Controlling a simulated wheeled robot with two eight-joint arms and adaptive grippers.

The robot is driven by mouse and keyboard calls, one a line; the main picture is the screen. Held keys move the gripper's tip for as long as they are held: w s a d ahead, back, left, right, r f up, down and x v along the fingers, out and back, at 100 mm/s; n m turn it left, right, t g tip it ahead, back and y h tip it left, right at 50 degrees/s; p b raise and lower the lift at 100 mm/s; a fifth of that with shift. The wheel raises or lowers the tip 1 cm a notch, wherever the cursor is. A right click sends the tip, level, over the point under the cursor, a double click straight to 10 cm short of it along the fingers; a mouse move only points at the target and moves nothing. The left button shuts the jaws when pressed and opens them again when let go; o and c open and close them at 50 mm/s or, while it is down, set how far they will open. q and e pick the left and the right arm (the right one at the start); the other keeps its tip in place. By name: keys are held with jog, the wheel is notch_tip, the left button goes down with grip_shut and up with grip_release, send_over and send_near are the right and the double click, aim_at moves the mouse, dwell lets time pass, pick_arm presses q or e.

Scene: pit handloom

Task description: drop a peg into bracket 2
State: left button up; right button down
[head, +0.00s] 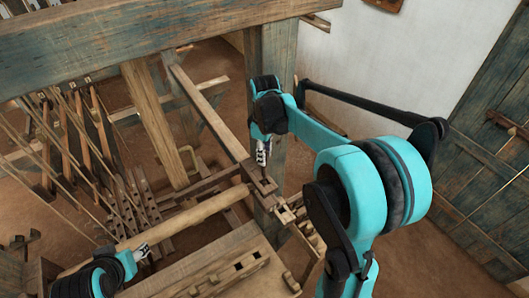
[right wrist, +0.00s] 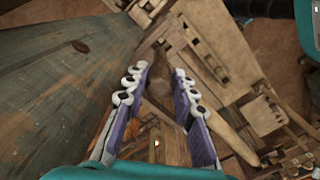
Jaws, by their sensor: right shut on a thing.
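My right gripper (head: 263,154) points down just above a slotted wooden bracket (head: 263,186) at the end of a long beam, beside the blue-grey post. In the right wrist view its two padded fingers (right wrist: 162,92) stand on either side of a brown wooden piece (right wrist: 158,144), which seems to be the peg. In the head view the peg is too small to make out clearly. I cannot read which bracket is number 2. My left gripper (head: 143,251) is at the lower left, by the round wooden roller; its jaw opening is unclear.
The round roller (head: 190,216) and a slotted plank (head: 222,272) lie in front. A thick blue-grey beam (head: 160,35) crosses above, and a post (head: 278,60) stands close to my right gripper. Cords and heddle sticks (head: 80,140) fill the left. Floor is clear at right.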

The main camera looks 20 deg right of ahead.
aim_at(265, 176)
jog(key=shift+s+f+b, duration=0.25)
jog(key=shift+f+b, duration=0.45)
jog(key=shift+f, duration=0.3)
notch_tip(265, 176, down, 2)
jog(key=shift+w+b, duration=0.15)
jog(key=shift+b, duration=0.6)
jog(key=shift+f+b, duration=0.75)
jog(key=shift+f, duration=0.15)
jog(key=shift+f+b, duration=2.25)
jog(key=shift+f, duration=0.6)
jog(key=c, duration=1.2)
grip_release()
jog(key=shift+o, duration=0.2)
jog(key=shift+r, duration=0.1)
